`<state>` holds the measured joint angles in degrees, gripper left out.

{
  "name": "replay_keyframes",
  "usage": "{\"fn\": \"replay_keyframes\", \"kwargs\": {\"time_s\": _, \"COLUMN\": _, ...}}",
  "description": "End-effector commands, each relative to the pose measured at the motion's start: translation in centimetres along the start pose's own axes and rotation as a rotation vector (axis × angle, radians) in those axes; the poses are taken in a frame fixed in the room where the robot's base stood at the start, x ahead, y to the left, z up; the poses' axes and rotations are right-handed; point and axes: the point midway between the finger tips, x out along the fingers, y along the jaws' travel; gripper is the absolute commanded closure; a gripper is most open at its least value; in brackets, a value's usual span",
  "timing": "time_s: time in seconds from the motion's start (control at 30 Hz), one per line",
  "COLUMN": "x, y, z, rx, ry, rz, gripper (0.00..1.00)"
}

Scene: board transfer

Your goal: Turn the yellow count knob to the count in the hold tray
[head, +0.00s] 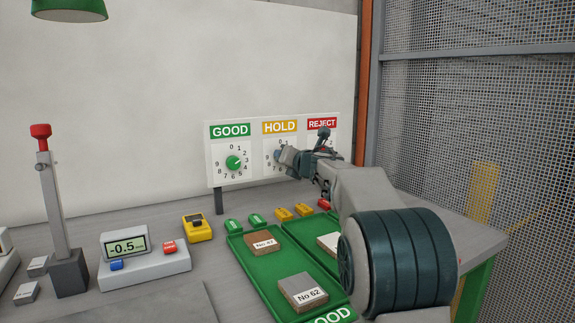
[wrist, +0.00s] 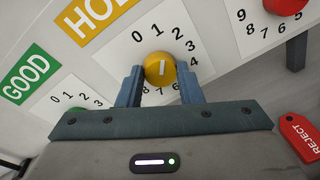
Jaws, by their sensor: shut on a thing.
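The yellow count knob (wrist: 159,66) sits on the white dial under the yellow HOLD label (wrist: 95,14) in the wrist view. My gripper (wrist: 160,74) has one finger on each side of the knob and is shut on it. A short white mark on the knob runs nearly up and down in this view; I cannot tell which digit it indicates. In the head view my gripper (head: 283,155) covers most of the HOLD dial (head: 268,144). Right of the good tray (head: 268,272), another green tray (head: 313,258) shows a pale labelled block (head: 328,242); my arm hides the rest.
The green GOOD knob (head: 234,162) is left of HOLD; the red REJECT knob (wrist: 285,3) is right of it. Blocks No 47 (head: 264,245) and No 62 (head: 302,292) lie in the good tray. A scale display (head: 127,246) and a red-topped lever (head: 40,130) stand left.

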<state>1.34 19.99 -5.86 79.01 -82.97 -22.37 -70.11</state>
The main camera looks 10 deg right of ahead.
Motion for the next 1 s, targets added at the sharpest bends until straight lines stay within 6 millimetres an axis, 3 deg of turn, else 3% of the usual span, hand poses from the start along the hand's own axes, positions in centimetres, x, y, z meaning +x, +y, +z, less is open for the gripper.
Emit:
{"fn": "replay_keyframes", "kwargs": {"time_s": 0.3, "x": 0.03, "y": -0.11, "z": -0.22, "rx": -0.104, "ry": -0.008, "rz": -0.009, "gripper": 0.9}}
{"fn": "replay_keyframes", "kwargs": {"time_s": 0.8, "x": 0.02, "y": -0.11, "z": -0.15, "rx": -0.12, "ry": -0.009, "rz": -0.011, "gripper": 0.9}}
{"fn": "replay_keyframes", "kwargs": {"time_s": 0.83, "x": 0.02, "y": -0.11, "z": -0.16, "rx": -0.12, "ry": -0.009, "rz": -0.011, "gripper": 0.62}}
{"fn": "replay_keyframes", "kwargs": {"time_s": 0.9, "x": 0.02, "y": -0.1, "z": -0.15, "rx": -0.12, "ry": -0.009, "rz": -0.011, "gripper": 0.46}}
{"fn": "replay_keyframes", "kwargs": {"time_s": 1.0, "x": 0.02, "y": -0.06, "z": -0.12, "rx": -0.12, "ry": -0.01, "rz": -0.01, "gripper": 0.46}}
